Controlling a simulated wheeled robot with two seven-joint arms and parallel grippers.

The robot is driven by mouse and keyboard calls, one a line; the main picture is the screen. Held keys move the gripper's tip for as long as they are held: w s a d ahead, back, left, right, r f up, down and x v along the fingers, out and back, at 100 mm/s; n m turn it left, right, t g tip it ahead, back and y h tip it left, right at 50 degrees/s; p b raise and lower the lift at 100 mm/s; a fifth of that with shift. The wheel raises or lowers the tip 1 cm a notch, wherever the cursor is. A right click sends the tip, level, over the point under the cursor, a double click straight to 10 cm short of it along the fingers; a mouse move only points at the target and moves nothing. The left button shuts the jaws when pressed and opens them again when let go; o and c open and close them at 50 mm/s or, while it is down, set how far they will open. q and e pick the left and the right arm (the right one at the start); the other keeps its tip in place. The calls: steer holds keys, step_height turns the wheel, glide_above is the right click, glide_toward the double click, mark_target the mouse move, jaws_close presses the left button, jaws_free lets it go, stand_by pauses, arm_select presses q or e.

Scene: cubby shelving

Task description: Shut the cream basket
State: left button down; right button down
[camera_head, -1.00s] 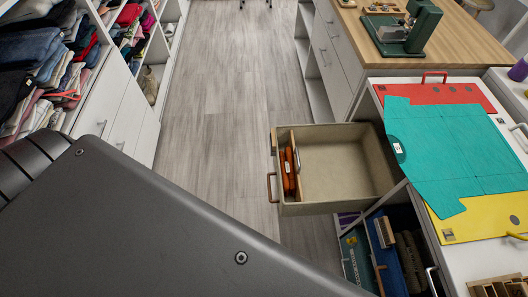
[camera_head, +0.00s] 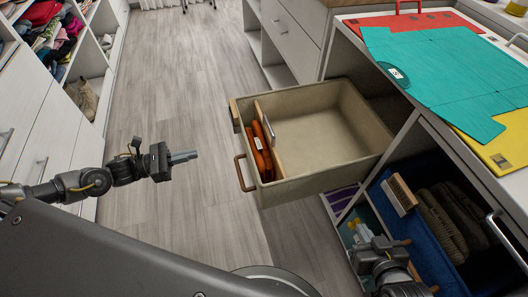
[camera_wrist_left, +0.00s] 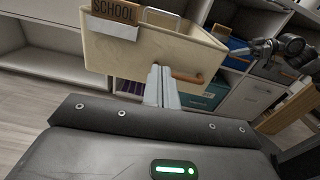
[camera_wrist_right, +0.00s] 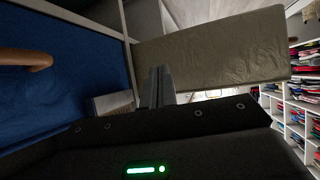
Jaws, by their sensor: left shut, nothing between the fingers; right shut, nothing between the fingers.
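The cream basket (camera_head: 318,130) juts well out of its cubby, with its back end toward the opening. It holds several orange items (camera_head: 261,150) behind its front panel and has a brown handle (camera_head: 241,173) on the front. In the left wrist view the basket (camera_wrist_left: 140,52) shows its front and a "SCHOOL" label (camera_wrist_left: 114,22). My left gripper (camera_head: 184,157) is shut and empty, to the left of the handle and apart from it. My right gripper (camera_head: 361,227) is shut and empty, right of and below the basket. The right wrist view shows the basket's underside (camera_wrist_right: 215,50).
A blue bin (camera_head: 415,225) with dark folded items stands in the lower cubby beside my right gripper. A teal mat (camera_head: 450,75) lies on the counter above. The wood floor (camera_head: 180,80) left of the basket is clear. Shelves and drawers (camera_head: 60,130) line the left side.

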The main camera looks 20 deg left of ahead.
arm_select(q)
steer(key=shift+m, duration=0.3)
steer(key=x, duration=1.4)
steer(key=shift+s+d+r, duration=0.15)
steer(key=shift+s+r, duration=0.05)
steer(key=shift+r, duration=0.05)
